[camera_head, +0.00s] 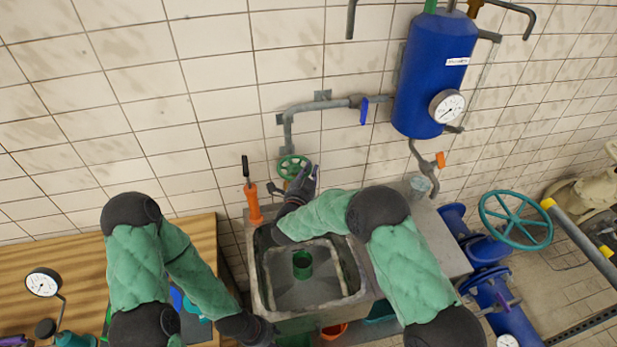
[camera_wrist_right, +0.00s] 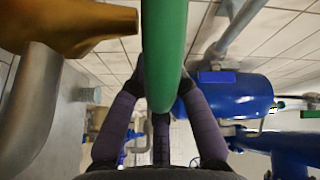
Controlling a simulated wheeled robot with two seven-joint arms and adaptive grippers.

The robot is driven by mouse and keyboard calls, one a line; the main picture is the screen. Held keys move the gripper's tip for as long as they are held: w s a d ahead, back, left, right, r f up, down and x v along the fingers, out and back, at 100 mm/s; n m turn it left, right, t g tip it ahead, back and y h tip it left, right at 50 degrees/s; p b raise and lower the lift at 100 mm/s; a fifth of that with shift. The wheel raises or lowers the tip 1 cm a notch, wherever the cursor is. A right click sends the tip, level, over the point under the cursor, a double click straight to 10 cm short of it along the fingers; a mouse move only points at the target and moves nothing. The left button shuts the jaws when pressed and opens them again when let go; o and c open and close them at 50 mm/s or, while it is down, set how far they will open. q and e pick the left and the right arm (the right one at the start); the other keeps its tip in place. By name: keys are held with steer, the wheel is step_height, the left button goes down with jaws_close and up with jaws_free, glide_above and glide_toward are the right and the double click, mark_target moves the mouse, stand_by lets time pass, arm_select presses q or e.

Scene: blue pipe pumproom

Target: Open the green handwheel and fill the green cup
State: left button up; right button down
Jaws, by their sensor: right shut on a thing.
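The green handwheel (camera_head: 290,167) sits on a grey pipe on the tiled wall above the sink. My right gripper (camera_head: 310,174) is at its right side. In the right wrist view the fingers (camera_wrist_right: 160,95) are shut around a thick green bar (camera_wrist_right: 163,50), which appears to be the handwheel's rim. The green cup (camera_head: 303,266) stands in the sink (camera_head: 352,290) below the handwheel. I cannot see whether it holds water. My left gripper (camera_head: 258,335) is low at the sink's front left, and its fingers are not clear.
An orange-handled tool (camera_head: 253,205) stands at the sink's back left corner. A wooden table (camera_head: 50,255) with a gauge (camera_head: 43,282) is at left. A blue tank (camera_head: 430,75) hangs on the wall. A large teal handwheel (camera_head: 516,220) is at right, and a glass (camera_head: 420,187) stands on the counter.

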steer(key=shift+w+n+t+y+b, duration=0.3)
steer(key=shift+n+y+b, duration=0.35)
steer(key=shift+y, duration=0.35)
steer(key=c, duration=1.3)
jaws_free()
steer(key=s, duration=0.4)
steer(key=s+a, duration=0.1)
steer(key=s, duration=0.3)
steer(key=s+a, duration=0.1)
steer(key=s, duration=0.2)
steer(key=shift+s, duration=0.4)
